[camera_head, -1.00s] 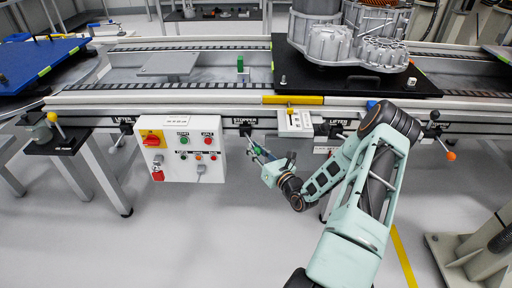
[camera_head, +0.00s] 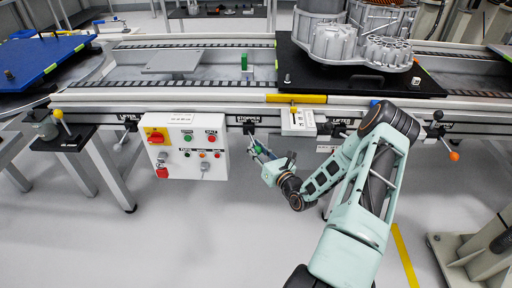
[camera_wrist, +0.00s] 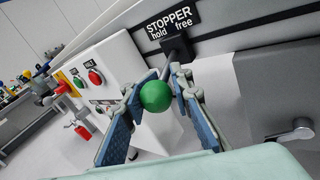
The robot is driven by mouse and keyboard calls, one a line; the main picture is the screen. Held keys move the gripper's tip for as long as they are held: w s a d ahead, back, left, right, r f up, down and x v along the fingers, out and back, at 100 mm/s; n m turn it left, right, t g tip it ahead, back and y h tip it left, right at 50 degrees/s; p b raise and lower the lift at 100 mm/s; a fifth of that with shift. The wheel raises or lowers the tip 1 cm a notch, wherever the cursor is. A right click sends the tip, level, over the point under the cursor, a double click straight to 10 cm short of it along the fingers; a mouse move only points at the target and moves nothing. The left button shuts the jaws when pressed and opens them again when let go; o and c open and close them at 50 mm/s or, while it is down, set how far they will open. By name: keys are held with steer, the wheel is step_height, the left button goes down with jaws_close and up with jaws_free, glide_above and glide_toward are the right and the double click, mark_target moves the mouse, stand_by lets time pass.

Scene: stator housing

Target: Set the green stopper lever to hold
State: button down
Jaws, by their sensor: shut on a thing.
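The green stopper lever ends in a round green knob (camera_wrist: 155,96), and its stem runs back to a black pivot block (camera_wrist: 178,48) on the conveyor's front rail. The STOPPER label (camera_wrist: 170,22) above the pivot reads "hold" on the left and "free" on the right. My gripper (camera_wrist: 157,108) has one blue-padded finger on each side of the knob and is shut on the lever. In the head view my gripper (camera_head: 262,153) is just below the STOPPER sign, and the knob is small there. I cannot tell exactly which setting the lever is at.
A white control box (camera_head: 184,146) with buttons and a red switch hangs left of the lever. A white box (camera_head: 298,122) sits on the rail to the right. A grey housing (camera_head: 332,35) stands on a black pallet (camera_head: 350,80) above. The floor below is clear.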

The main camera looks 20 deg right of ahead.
steer(key=shift+a+y, duration=0.5)
steer(key=shift+a, duration=0.45)
steer(key=c, duration=1.7)
jaws_free()
steer(key=shift+w+a, duration=0.1)
steer(key=shift+w, duration=0.05)
steer(key=shift+d, duration=0.55)
steer(key=shift+s+a+p, duration=0.55)
steer(key=shift+s+a, duration=0.1)
steer(key=shift+s, duration=1.35)
steer(key=shift+s+a+p, duration=0.6)
steer(key=shift+s, duration=1.4)
steer(key=shift+s+a+p, duration=0.55)
steer(key=shift+s+a, duration=0.1)
steer(key=shift+s, duration=1.35)
steer(key=s, duration=0.4)
steer(key=s+d, duration=0.1)
steer(key=s, duration=0.7)
steer(key=shift+d, duration=0.4)
